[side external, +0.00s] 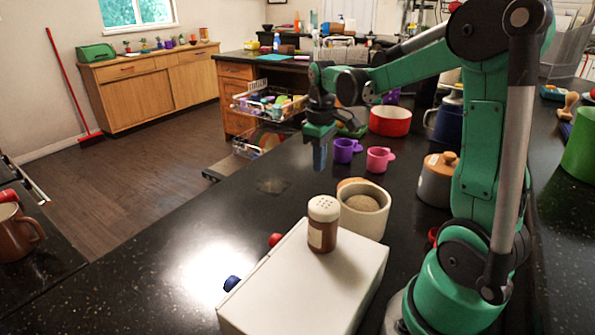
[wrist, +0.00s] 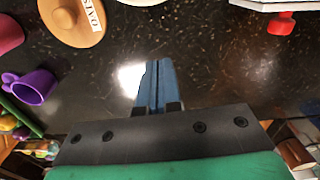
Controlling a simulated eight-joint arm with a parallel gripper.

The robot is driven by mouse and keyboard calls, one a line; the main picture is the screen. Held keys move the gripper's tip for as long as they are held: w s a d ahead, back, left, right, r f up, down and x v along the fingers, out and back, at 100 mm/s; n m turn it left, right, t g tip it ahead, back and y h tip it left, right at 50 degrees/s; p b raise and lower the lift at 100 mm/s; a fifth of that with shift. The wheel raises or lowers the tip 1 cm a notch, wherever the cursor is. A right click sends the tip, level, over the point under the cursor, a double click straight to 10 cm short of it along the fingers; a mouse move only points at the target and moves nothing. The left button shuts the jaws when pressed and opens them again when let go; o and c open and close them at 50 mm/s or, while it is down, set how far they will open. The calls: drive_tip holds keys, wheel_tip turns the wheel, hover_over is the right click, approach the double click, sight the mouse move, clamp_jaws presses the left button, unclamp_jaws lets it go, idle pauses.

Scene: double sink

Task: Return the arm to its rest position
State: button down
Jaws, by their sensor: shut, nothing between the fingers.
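My green arm reaches out over the dark counter in the side external view. My gripper (side external: 320,155) hangs above the counter, pointing down, left of the purple cup. In the wrist view my gripper (wrist: 157,85) shows its two blue fingers pressed together with nothing between them. It touches no object that I can see. Bare counter lies below the fingertips.
A white box (side external: 290,285), brown shaker (side external: 323,225), cream pot (side external: 375,218) and lidded jar (side external: 436,182) stand nearer. The counter left of them is mostly clear.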

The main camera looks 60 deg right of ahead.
drive_tip(key=s+a+r+t, duration=0.2)
drive_tip(key=a+t, duration=0.5)
drive_tip(key=a, duration=0.9)
drive_tip(key=shift+s+a+r+m, duration=0.2)
drive_tip(key=shift+s+a+m, duration=0.05)
drive_tip(key=shift+m, duration=0.15)
